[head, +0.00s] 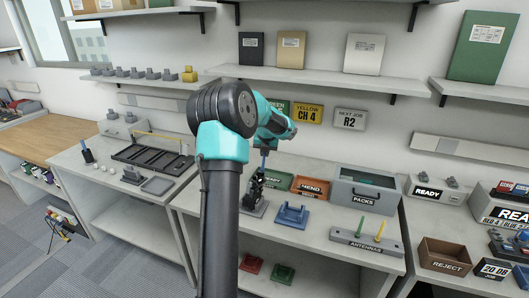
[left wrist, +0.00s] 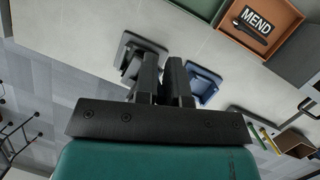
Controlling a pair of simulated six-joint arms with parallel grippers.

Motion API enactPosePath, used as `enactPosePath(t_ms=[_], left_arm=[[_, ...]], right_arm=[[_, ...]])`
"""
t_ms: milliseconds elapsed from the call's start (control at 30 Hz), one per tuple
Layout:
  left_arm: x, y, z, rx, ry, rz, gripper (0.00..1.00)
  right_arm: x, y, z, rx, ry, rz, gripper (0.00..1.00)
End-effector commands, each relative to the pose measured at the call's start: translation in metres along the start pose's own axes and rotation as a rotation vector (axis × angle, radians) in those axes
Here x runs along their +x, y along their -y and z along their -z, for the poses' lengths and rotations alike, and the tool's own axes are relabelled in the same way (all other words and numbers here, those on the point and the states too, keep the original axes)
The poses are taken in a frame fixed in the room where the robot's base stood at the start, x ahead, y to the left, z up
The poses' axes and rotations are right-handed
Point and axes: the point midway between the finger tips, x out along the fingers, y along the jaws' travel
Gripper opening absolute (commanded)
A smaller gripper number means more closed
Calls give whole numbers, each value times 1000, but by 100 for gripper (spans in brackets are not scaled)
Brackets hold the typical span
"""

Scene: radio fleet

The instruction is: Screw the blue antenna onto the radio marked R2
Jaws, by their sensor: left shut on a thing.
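My left gripper (head: 263,147) is shut on the slim blue antenna (head: 263,161), which points down below the fingers. It also shows in the left wrist view (left wrist: 164,68), where its fingers hide the antenna. Directly below, a dark radio (head: 257,184) stands upright in a grey stand (head: 254,207). The antenna's lower end is at or just above the radio's top; I cannot tell whether they touch. The radio's marking is not readable. The grey stand also shows in the left wrist view (left wrist: 128,52), left of the fingers. My right gripper is in neither view.
An empty blue stand (head: 291,215) is beside the grey one. The ANTENNAS block (head: 365,242) holds a yellow and a green antenna. Behind are a green tray (head: 277,178), an orange MEND tray (head: 310,187) and a grey PACKS box (head: 364,193). A wall sign (head: 350,118) reads NEXT JOB R2.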

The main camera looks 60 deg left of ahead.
Motion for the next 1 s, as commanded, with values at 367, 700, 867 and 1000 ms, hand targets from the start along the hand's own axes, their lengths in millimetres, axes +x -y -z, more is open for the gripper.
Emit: enactPosePath(t_ms=[367, 700, 867, 1000], left_arm=[[0, 0, 0, 21, 0, 14, 17], [0, 0, 0, 20, 0, 14, 40], [-1, 0, 0, 20, 0, 14, 40], [-8, 0, -1, 20, 2, 14, 40]], right_arm=[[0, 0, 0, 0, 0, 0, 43], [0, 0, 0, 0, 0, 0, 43], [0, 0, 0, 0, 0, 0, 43], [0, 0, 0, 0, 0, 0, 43]])
